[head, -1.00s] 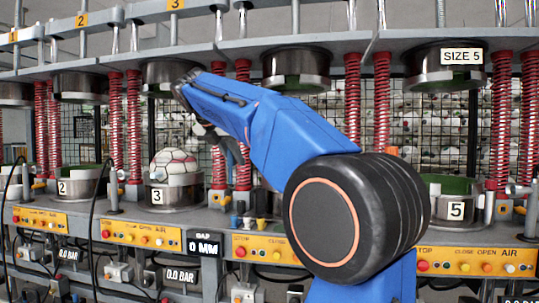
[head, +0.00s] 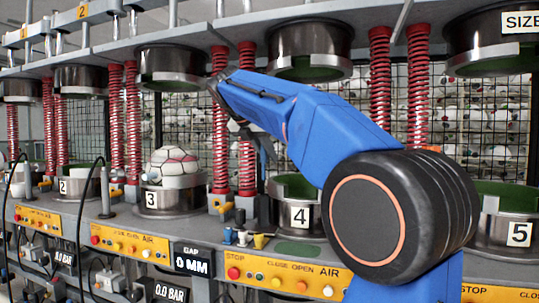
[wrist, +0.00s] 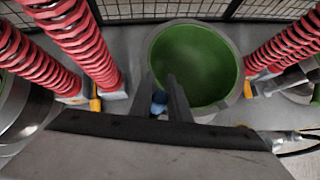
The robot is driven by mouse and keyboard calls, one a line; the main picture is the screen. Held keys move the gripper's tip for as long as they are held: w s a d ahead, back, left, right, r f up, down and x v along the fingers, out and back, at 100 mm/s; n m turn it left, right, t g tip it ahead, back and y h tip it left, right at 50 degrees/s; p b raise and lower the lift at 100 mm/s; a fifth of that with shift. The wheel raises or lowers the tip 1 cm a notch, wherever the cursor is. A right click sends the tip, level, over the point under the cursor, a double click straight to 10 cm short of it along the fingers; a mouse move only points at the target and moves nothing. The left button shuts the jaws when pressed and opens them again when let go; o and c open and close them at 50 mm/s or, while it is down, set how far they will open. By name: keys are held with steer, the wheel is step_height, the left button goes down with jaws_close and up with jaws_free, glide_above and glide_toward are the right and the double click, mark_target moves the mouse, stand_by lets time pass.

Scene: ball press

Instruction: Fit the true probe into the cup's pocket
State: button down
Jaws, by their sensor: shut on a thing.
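My gripper (wrist: 163,92) is shut on a small blue thing, the held probe (wrist: 158,98), of which only a little shows between the fingers. In the wrist view the fingers overlap the near rim of a green-lined round cup (wrist: 241,76); I cannot tell their height above it. In the head view my gripper (head: 262,143) hangs left of and above cup 4 (head: 300,215), which is partly behind my arm. Small blue, white and yellow pieces (head: 262,240) stand on the bench left of cup 4. I cannot make out a pocket or which probe is true.
Red springs (head: 220,120) stand beside the cups, also in the wrist view (wrist: 85,45). Upper cups (head: 300,66) hang above. Cup 3 (head: 165,203) holds a ball (head: 173,165). Cup 5 (head: 505,232) is at the right. A button panel (head: 285,275) runs along the front.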

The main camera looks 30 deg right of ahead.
mark_target(264, 168)
steer(key=shift+a+f, duration=0.1)
steer(key=shift+f, duration=1.9)
steer(key=shift+f, duration=0.45)
steer(key=shift+f, duration=0.35)
steer(key=shift+f, duration=0.15)
steer(key=c, duration=1.6)
jaws_free()
steer(key=shift+f, duration=0.1)
steer(key=shift+s+a, duration=0.1)
steer(key=shift+a, duration=0.05)
steer(key=v, duration=1.7)
steer(key=shift+a+r, duration=0.1)
steer(key=shift+r, duration=0.1)
